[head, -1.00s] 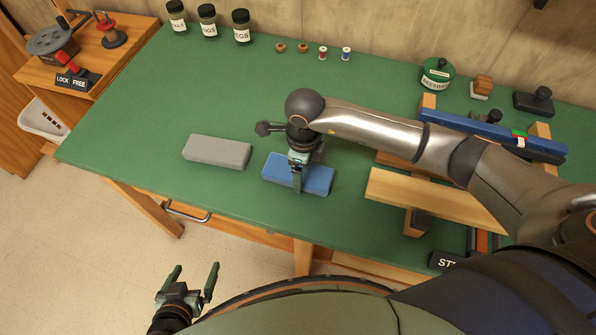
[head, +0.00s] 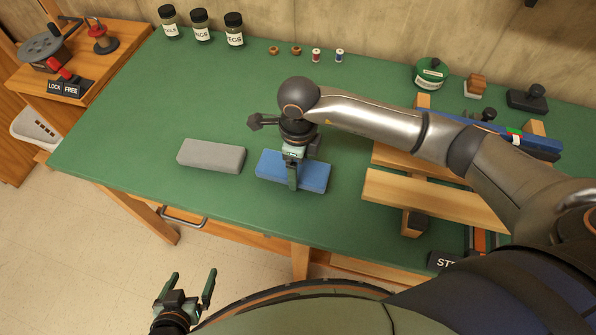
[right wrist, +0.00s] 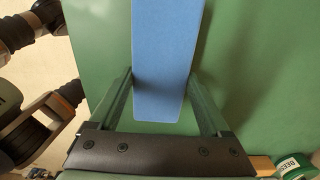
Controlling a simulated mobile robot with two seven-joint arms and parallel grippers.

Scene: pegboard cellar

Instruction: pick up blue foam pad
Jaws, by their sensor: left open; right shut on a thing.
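The blue foam pad (head: 316,176) is a long flat block at the front middle of the green bench. My right gripper (head: 292,178) points down over its middle and is shut on it, with a finger showing on the near side. In the right wrist view the pad (right wrist: 163,60) runs lengthwise between the two fingers (right wrist: 161,80). The pad looks slightly raised from the bench, but the gap is hard to judge. My left gripper (head: 190,281) is open and empty, in front of the bench and below its edge.
A grey block (head: 211,156) lies just left of the pad. Wooden bars (head: 435,199) and a long blue bar (head: 460,125) are to the right, partly behind my right arm. Jars (head: 201,27) and small spools (head: 316,55) line the back. The bench's middle left is clear.

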